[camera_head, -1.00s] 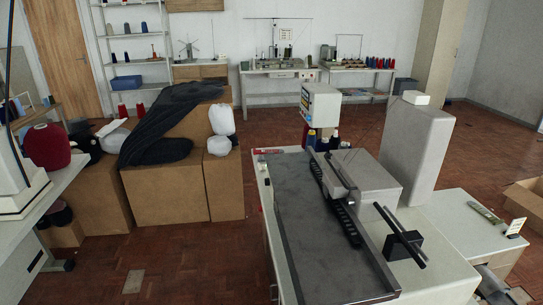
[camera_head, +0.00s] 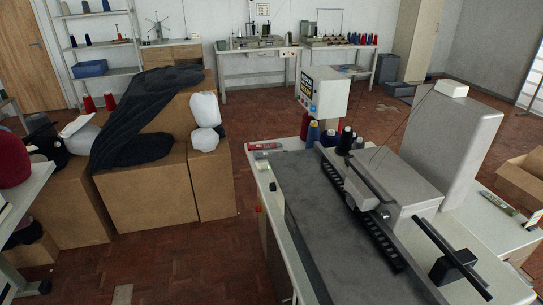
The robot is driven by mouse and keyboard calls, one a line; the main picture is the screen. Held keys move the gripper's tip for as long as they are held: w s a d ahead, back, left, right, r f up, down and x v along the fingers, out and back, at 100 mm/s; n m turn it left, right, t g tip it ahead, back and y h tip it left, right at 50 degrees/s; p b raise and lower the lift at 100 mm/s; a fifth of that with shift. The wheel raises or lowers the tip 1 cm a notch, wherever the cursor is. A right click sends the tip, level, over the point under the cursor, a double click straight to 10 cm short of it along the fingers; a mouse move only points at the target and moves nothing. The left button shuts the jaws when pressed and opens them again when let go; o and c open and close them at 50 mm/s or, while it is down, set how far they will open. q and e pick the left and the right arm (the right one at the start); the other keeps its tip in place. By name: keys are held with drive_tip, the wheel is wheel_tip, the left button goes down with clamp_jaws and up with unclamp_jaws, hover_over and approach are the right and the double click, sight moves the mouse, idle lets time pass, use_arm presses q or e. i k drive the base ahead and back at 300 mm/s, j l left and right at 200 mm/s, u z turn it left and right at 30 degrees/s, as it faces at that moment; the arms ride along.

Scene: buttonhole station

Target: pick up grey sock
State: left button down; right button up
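I cannot make out a thing that is clearly a grey sock. A long dark grey cloth piece (camera_head: 142,122) lies draped over the stacked cardboard boxes (camera_head: 150,195) at the left; it may be a garment or a sock, I cannot tell. A pale grey rounded item (camera_head: 80,138) lies to its left, partly hidden. Two white bundles (camera_head: 205,120) sit to its right against the boxes. Neither of my grippers shows in the head view.
A machine station with a dark grey bed (camera_head: 330,220) fills the right front, with thread cones (camera_head: 318,136) at its far end. A white table corner (camera_head: 22,190) juts in at left. Brown floor (camera_head: 190,260) is clear between. An open carton (camera_head: 525,178) stands far right.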

sight(257, 155)
drive_tip(key=i+j+z, duration=0.1)
drive_tip(key=z, duration=0.25)
drive_tip(key=i+j+z, duration=0.1)
drive_tip(key=z, duration=0.25)
drive_tip(key=i+j+z, duration=0.1)
drive_tip(key=z, duration=0.25)
drive_tip(key=i+j+z, duration=0.2)
drive_tip(key=j, duration=0.35)
drive_tip(key=i+j+z, duration=0.2)
drive_tip(key=j, duration=0.35)
drive_tip(key=j+z, duration=0.2)
drive_tip(key=j, duration=0.35)
drive_tip(key=i+j+z, duration=0.15)
drive_tip(key=j, duration=0.5)
